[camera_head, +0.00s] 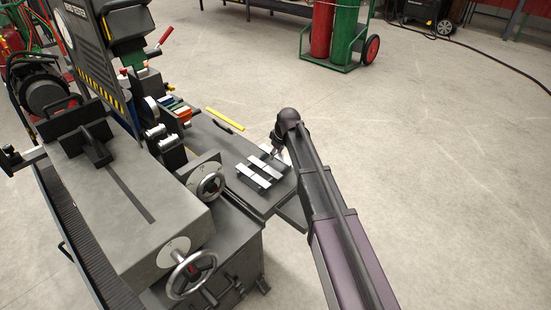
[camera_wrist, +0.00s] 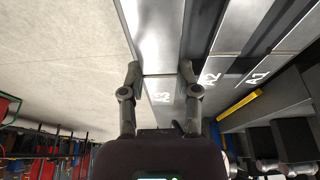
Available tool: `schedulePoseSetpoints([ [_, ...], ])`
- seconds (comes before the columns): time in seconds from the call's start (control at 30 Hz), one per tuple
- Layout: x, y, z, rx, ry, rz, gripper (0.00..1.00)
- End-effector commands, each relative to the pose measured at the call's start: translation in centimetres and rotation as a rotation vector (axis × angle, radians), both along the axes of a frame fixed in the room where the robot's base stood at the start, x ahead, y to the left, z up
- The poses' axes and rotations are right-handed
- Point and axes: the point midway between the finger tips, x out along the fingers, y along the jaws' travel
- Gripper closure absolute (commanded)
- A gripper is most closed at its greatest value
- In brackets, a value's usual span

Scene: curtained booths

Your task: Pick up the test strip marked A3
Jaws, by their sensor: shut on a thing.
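The test strip marked A3 (camera_wrist: 162,92) is a flat metal strip seen between my fingers in the wrist view. My gripper (camera_wrist: 161,70) is shut on its sides, one finger at each long edge. I cannot tell whether the strip is clear of its support. Strips marked A2 (camera_wrist: 210,72) and A1 (camera_wrist: 259,76) lie side by side to its right. In the head view, my gripper (camera_head: 276,153) is over the far right part of the bench, beside the pale strips (camera_head: 253,178). My arm hides part of the held strip there.
The dark bench top (camera_head: 222,147) carries a yellow bar (camera_head: 226,118) and colored items at its back. A large grey machine with handwheels (camera_head: 191,272) stands left of the strips. Open concrete floor (camera_head: 430,170) lies to the right.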

Motion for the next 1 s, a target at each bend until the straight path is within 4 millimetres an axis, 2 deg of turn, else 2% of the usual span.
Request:
schedulePoseSetpoints([
  [0.2, 0.0, 0.0, 0.7, 0.0, 0.0, 0.0, 1.0],
  [0.7, 0.1, -0.1, 0.8, 0.0, 0.0, -0.001, 1.0],
  [1.0, 0.9, -0.7, 1.6, 0.0, 0.0, -0.002, 1.0],
])
